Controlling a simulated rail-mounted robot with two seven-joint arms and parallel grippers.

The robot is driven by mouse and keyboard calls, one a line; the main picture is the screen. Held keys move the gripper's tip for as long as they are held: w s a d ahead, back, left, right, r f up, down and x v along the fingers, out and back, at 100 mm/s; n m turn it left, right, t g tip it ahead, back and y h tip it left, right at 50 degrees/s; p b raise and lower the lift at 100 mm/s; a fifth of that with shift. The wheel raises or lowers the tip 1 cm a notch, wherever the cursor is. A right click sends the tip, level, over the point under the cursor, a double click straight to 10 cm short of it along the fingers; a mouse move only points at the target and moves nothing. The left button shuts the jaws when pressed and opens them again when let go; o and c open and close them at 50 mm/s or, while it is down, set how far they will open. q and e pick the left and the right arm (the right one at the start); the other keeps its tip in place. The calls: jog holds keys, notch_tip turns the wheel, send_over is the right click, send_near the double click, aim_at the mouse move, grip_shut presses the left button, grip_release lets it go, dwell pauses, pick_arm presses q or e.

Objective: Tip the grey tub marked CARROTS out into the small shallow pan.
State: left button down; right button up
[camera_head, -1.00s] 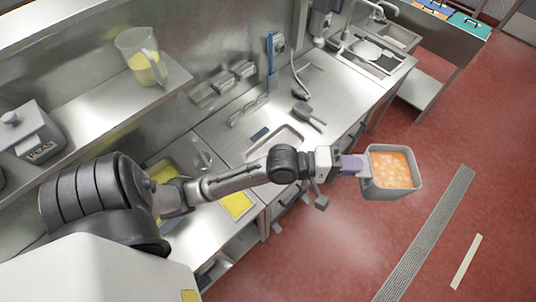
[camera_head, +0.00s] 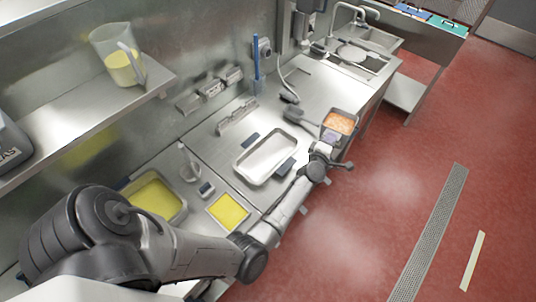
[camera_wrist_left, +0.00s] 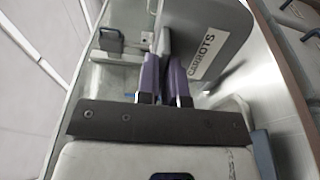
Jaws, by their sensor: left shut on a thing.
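The grey tub marked CARROTS (camera_head: 351,131) is full of orange carrot pieces and looks roughly upright near the counter's front edge. Its label side shows in the left wrist view (camera_wrist_left: 228,28). My left gripper (camera_head: 330,138) is shut on the near side of the tub; its purple fingers (camera_wrist_left: 165,75) show in the left wrist view, where their exact grip on the tub is partly hidden. The shallow metal pan (camera_head: 246,166) lies empty on the counter, left of the tub. Whether the tub touches the counter is unclear. My right gripper is out of view.
A dark scoop-like utensil (camera_head: 298,115) lies just left of the tub. A yellow-filled pan (camera_head: 178,214) and a yellow square (camera_head: 229,212) sit at the left. A jug (camera_head: 122,68) stands on the shelf. A sink (camera_head: 375,40) is at the back right.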

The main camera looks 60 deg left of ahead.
pick_arm(q)
jog(key=s+a+f+n+g+y, duration=0.5)
jog(key=s+f+n+g+y, duration=0.1)
jog(key=s+f+y, duration=0.1)
jog(key=shift+s+f, duration=0.25)
jog(key=shift+f, duration=0.1)
